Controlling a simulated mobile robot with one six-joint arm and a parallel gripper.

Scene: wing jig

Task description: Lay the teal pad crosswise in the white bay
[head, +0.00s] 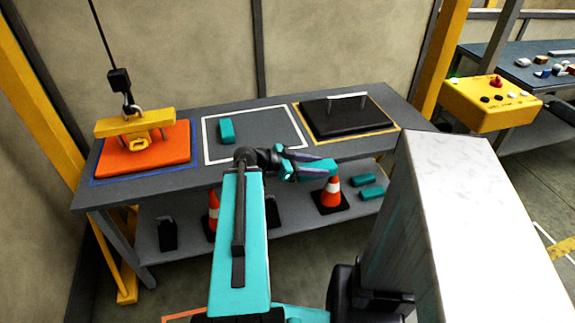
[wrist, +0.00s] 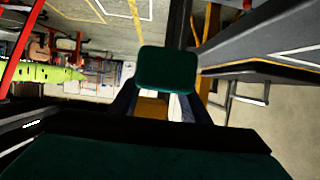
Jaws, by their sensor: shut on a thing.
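My gripper (head: 312,164) is shut on a teal pad (head: 320,170), in front of the table's front edge, right of the white bay. In the wrist view the held pad (wrist: 166,69) looks dark green and sits between the fingers. The white bay (head: 267,130) is a white outline on the grey table top. Another teal pad (head: 227,131) lies in its left part, its long side running roughly front to back. The middle and right of the bay are bare.
Left of the bay, an orange slab (head: 165,160) with a yellow lifting beam (head: 135,122) hangs on a cable. Right of it lies a black plate (head: 347,118) with a handle. The lower shelf holds cones (head: 333,193) and two teal pads (head: 363,181). A yellow post stands right.

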